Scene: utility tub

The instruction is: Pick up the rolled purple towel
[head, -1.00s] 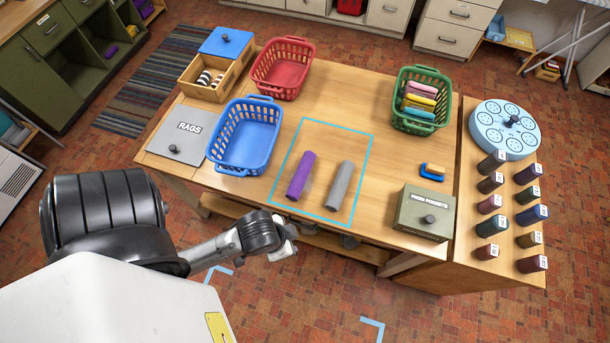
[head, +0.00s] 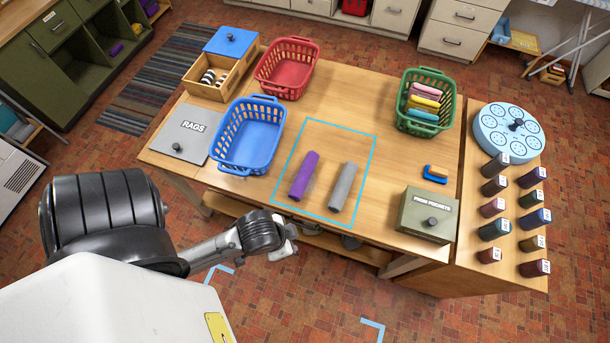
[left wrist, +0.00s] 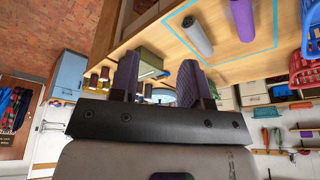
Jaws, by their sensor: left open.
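The rolled purple towel (head: 304,176) lies on the wooden table inside a blue taped outline, beside a rolled grey towel (head: 342,187). The purple towel also shows at the top of the left wrist view (left wrist: 242,18), with the grey towel (left wrist: 197,36) next to it. My left gripper (head: 284,240) is in front of the table's near edge, short of the towels and apart from them. In the left wrist view its two dark fingers (left wrist: 158,82) are spread with nothing between them. My right gripper is not in view.
A blue basket (head: 248,137) stands left of the towels, with a red basket (head: 286,68) behind it. A green basket (head: 427,99) holds folded cloths. A greenish-grey box (head: 425,215) stands at the right front. The table's middle is clear behind the towels.

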